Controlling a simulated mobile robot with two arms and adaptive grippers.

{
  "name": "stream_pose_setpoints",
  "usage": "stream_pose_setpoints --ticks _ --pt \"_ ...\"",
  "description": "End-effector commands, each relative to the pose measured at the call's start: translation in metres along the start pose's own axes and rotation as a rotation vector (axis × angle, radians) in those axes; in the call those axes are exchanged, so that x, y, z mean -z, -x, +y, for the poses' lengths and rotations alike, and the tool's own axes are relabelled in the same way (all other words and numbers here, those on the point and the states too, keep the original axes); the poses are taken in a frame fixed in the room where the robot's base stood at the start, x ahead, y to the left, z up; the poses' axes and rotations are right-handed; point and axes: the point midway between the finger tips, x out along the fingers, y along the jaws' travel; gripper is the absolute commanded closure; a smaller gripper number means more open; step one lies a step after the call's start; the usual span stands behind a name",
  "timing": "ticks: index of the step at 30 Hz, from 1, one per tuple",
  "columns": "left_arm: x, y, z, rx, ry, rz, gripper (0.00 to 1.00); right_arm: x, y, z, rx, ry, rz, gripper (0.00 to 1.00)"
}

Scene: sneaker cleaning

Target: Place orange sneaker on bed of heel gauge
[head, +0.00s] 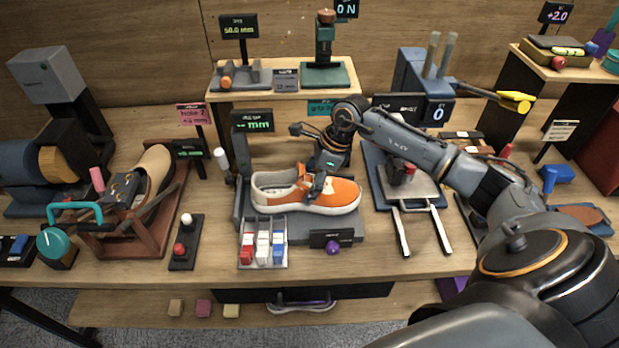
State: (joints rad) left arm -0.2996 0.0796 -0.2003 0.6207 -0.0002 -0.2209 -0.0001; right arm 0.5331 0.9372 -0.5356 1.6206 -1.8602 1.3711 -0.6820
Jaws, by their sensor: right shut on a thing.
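The orange sneaker (340,195), with white panels and a pale sole, is at the middle of the table, heel to the left and toe to the right. My right gripper (318,188) reaches down from above and is shut on the sneaker near its opening. The heel gauge (345,228) is a dark grey flat bed with an upright plate at its left end and a green mm display (252,122) behind. The sneaker is over this bed; I cannot tell whether its sole touches. My left gripper is not in view.
A block with red, white and blue switches (263,240) and a purple knob (333,247) stand in front of the gauge. A brown shoe in a wooden frame (125,240) stands left. A platform with two pale rails (401,230) is right. A shelf (290,92) stands behind.

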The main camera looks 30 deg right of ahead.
Motion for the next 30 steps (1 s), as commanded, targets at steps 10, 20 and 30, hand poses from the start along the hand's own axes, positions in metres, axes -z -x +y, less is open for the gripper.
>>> stream_pose_setpoints --ticks 10,20,30 --pt "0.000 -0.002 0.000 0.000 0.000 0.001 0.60 0.001 -0.005 -0.001 0.003 0.001 -0.003 0.74" --pt "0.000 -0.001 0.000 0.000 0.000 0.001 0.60 0.002 -0.004 0.000 0.002 0.000 -0.002 0.05" --pt "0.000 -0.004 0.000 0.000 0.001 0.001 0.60 0.002 0.007 -0.002 0.007 0.002 -0.002 0.05"
